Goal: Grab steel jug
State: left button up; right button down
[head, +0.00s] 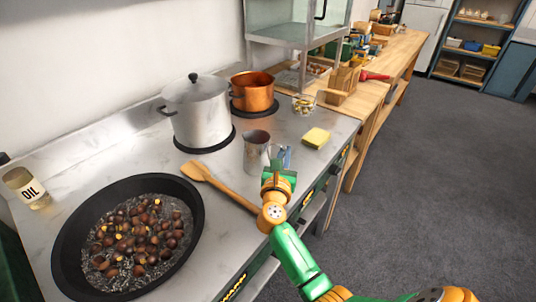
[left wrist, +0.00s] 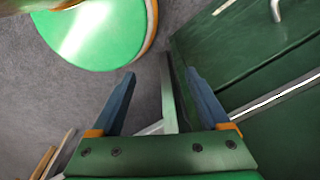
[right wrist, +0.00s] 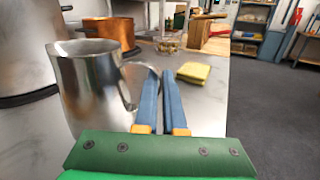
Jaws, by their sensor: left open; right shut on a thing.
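The steel jug (head: 255,152) stands upright on the steel counter, to the right of the big lidded pot. My right gripper (head: 280,156) is at the jug's right side, shut on its handle. In the right wrist view the jug (right wrist: 88,92) is on the left, and the blue fingers of my right gripper (right wrist: 158,80) are close together at the handle, which they partly hide. My left gripper (left wrist: 160,76) is open and empty, low over the grey floor beside a green cabinet front; it is outside the head view.
A wooden spatula (head: 222,186) and a black pan of chestnuts (head: 62,248) lie left of my right arm. The lidded pot (head: 197,112) and copper pot (head: 253,92) stand behind. An oil jar (head: 30,190) is far left.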

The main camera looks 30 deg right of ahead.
jog(key=shift+r, duration=0.1)
jog(key=shift+r+p, duration=0.3)
jog(key=shift+r, duration=0.25)
notch_tip(320, 180, up, 2)
jog(key=shift+r+p, duration=0.15)
jog(key=shift+p, duration=0.3)
jog(key=s+r+p, duration=0.4)
jog(key=s+r, duration=0.5)
jog(key=s, duration=0.5)
jog(key=shift+d+r, duration=0.15)
jog(key=shift+r, duration=0.05)
